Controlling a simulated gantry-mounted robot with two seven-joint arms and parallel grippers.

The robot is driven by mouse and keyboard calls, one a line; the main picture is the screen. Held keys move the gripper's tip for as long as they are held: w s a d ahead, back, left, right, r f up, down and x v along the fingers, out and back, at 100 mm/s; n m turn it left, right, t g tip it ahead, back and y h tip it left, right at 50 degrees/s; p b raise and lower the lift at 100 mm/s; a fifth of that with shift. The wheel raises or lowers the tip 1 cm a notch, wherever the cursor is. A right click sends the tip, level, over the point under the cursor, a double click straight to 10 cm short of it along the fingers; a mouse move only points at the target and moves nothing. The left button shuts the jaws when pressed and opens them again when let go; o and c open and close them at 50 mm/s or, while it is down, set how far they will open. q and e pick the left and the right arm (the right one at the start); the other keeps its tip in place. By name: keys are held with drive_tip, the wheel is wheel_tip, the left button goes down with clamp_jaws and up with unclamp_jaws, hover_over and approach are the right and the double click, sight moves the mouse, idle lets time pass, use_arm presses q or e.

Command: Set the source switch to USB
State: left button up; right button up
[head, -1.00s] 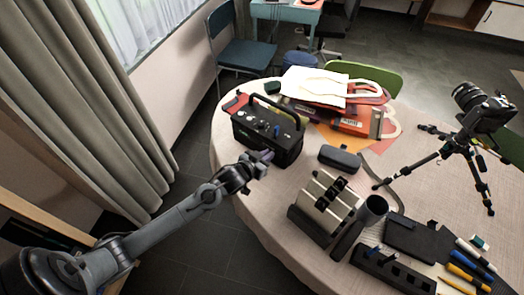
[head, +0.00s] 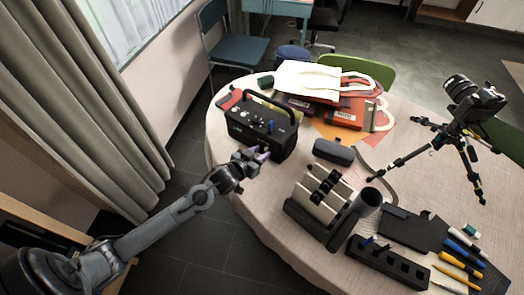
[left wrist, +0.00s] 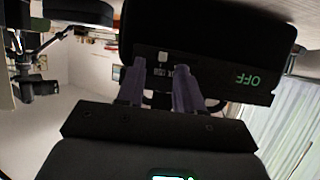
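A black box with a carry handle (head: 262,128) stands upright at the left edge of the round table, with several small knobs on top. In the left wrist view its dark face (left wrist: 215,45) appears upside down, with a lit green "OFF" label. A small pale switch (left wrist: 163,57) sits on that face, above tiny white lettering too small to read surely. My left gripper (head: 257,154) is close in front of the box. In the left wrist view the left gripper's fingers (left wrist: 158,85) are apart, with the switch showing between their tips. My right gripper is not in view.
A grey case (head: 333,152), a rack with cream panels (head: 320,200) and a dark cylinder (head: 368,202) stand right of the box. Bags and folders (head: 320,90) lie behind. A camera on a tripod (head: 465,120) stands at the right. Bare cloth shows along the table's near-left edge.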

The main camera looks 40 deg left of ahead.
use_arm(q)
drive_tip(key=p+v, duration=0.1)
drive_tip(key=v, duration=0.8)
drive_tip(key=shift+p, duration=0.3)
drive_tip(key=s+d+f+m+g+h, duration=0.1)
drive_tip(key=s+d+g, duration=0.45)
drive_tip(key=s, duration=0.45)
drive_tip(key=s+d+f+m+g, duration=0.1)
drive_tip(key=s+d+f+g, duration=0.1)
drive_tip(key=s+d+g, duration=0.5)
wheel_tip(320, 180, up, 34)
drive_tip(key=s+a+t+p, duration=0.1)
drive_tip(key=s+t+p, duration=0.1)
drive_tip(key=p, duration=3.1)
drive_tip(key=shift+s+m+p, duration=0.3)
drive_tip(key=shift+s+p, duration=0.1)
drive_tip(key=shift+s, duration=0.1)
drive_tip(key=shift+a+f+t, duration=0.15)
drive_tip(key=shift+t, duration=0.1)
